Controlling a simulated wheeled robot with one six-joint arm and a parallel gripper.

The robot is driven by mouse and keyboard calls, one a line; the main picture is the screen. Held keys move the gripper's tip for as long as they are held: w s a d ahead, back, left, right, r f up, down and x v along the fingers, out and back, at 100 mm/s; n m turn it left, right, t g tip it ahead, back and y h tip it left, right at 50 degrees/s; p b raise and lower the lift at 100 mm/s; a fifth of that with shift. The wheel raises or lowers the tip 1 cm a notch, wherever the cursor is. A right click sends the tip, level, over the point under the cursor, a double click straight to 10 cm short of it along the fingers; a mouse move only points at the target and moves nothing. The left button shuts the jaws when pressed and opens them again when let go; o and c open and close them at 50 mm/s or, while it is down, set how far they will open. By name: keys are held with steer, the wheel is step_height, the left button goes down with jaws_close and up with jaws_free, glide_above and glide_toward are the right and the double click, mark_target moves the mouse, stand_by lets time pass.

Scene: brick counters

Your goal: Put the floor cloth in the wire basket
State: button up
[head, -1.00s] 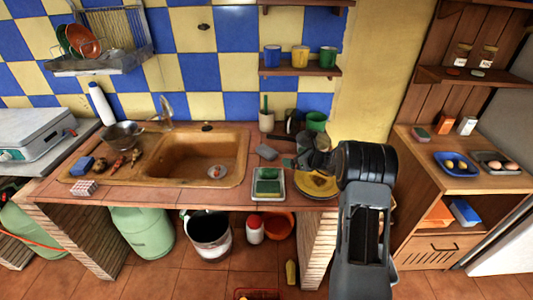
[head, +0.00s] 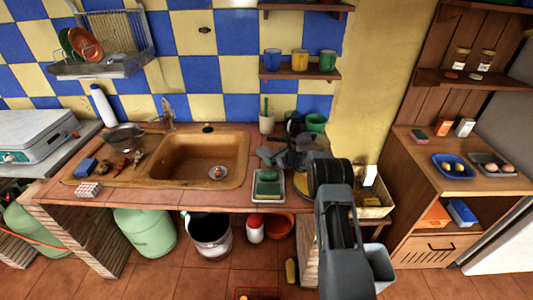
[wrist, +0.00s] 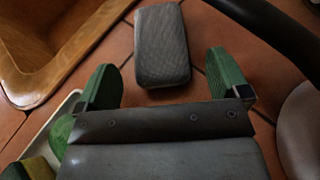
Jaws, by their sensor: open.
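The floor cloth looks like a folded grey pad (wrist: 162,45) lying on the tiled counter. In the head view the grey pad (head: 264,152) is right of the sink, partly close behind my gripper. My gripper (wrist: 164,84) is open and empty. Its two green fingertips stand apart, with the cloth just ahead of the gap between them. In the head view my gripper (head: 280,157) is low over the counter beside the cloth. I cannot tell for sure which container is the wire basket; a wire rack (head: 118,45) with plates hangs on the wall at upper left.
The sink (head: 205,160) is to the left. A beige bin (head: 372,212) stands right of my arm. A red-rimmed container (head: 240,293) shows at the bottom edge. Dark pans crowd the counter behind my gripper.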

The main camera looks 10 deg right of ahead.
steer(key=shift+w+a+f, duration=0.25)
steer(key=shift+w+a, duration=0.1)
steer(key=shift+w, duration=0.15)
steer(key=c, duration=1.1)
steer(key=shift+r, duration=0.15)
steer(key=shift+s+r+b, duration=0.1)
steer(key=shift+r+b, duration=0.25)
steer(key=shift+r, duration=0.1)
steer(key=s, duration=0.1)
steer(key=s+b, duration=0.1)
steer(key=s, duration=0.1)
steer(key=shift+s+a, duration=0.3)
steer(key=shift+a, duration=0.05)
step_height(320, 180, up, 14)
steer(key=shift+s+a+f+b, duration=0.1)
steer(key=shift+f+b, duration=0.05)
steer(key=shift+b, duration=0.15)
